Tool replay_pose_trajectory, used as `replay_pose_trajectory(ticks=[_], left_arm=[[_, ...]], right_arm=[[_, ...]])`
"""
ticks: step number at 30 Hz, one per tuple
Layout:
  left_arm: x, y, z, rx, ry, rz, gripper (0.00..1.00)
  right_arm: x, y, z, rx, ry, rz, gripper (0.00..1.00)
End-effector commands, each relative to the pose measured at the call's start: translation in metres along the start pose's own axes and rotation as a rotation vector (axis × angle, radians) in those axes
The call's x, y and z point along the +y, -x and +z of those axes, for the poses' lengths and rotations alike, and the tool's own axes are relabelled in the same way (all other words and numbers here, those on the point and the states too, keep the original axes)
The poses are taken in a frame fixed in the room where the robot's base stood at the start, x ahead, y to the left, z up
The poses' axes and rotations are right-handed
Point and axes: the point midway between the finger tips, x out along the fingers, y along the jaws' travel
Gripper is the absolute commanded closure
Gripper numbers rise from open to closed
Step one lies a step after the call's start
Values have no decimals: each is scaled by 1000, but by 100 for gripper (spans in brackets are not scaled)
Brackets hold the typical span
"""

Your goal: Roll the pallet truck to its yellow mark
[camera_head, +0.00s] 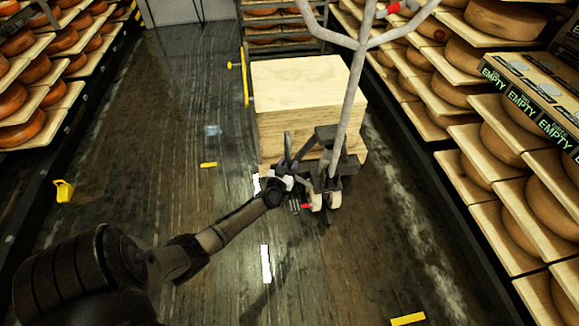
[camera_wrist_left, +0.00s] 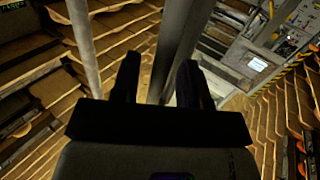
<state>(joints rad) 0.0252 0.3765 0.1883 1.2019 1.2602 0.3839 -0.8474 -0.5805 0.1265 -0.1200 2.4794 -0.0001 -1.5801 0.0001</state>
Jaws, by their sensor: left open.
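The pallet truck (camera_head: 329,150) stands in the aisle, its grey forked handle (camera_head: 352,90) rising toward me. A large pale wooden crate (camera_head: 305,90) sits on it. My left gripper (camera_head: 289,160) is open, low beside the truck's base, just left of the handle's foot. In the left wrist view the two dark fingers (camera_wrist_left: 157,82) are apart, with a grey post (camera_wrist_left: 176,45) in line with the gap; I cannot tell whether it is between them. Short yellow floor marks lie left of the truck (camera_head: 208,165) and at the near right (camera_head: 408,319). My right gripper is out of view.
Shelves of cheese wheels line the left (camera_head: 40,75) and right (camera_head: 500,150). Cartons marked EMPTY (camera_head: 530,105) rest on the right shelves. A yellow object (camera_head: 63,190) stands by the left shelf. The dark floor left of the truck is mostly clear.

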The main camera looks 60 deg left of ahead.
Motion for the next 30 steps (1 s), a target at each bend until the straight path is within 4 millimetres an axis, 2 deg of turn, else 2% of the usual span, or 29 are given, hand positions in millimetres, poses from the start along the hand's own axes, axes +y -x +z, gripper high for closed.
replay_pose_trajectory(ticks=[4, 14, 27, 30], left_arm=[[0, -7, 0, 0, 1, 1, 59], [0, -9, 0, 0, 1, 1, 59], [0, -9, 0, 0, 1, 0, 100], [0, -9, 0, 0, 1, 0, 100]], right_arm=[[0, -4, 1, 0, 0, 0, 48], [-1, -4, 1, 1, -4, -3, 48], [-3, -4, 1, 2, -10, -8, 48], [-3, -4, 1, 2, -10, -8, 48]])
